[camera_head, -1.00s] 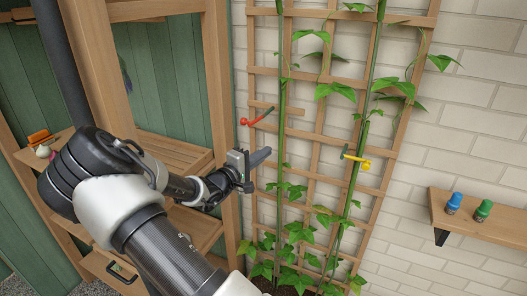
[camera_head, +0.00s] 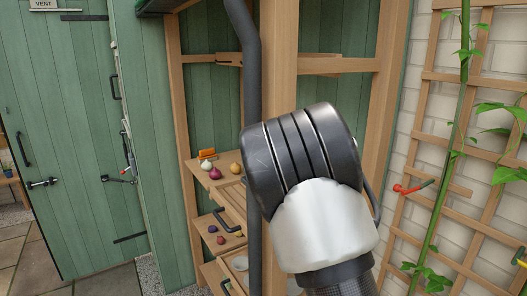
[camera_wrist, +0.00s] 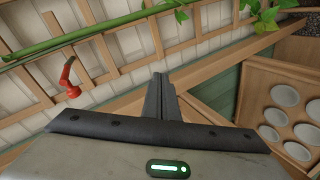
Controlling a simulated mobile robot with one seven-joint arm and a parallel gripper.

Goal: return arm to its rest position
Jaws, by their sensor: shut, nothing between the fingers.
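In the head view my folded arm fills the middle, in front of the wooden cabinet (camera_head: 283,90); my gripper is hidden there. In the wrist view my gripper (camera_wrist: 160,82) has its dark fingers together with nothing between them. It points toward the cabinet's wooden edge and the foot of the trellis (camera_wrist: 200,30).
Shelves (camera_head: 199,172) with onions and small bulbs stand left of my arm. A green door (camera_head: 70,150) is at the far left. Climbing plants (camera_head: 440,215) cover the trellis, close to my arm.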

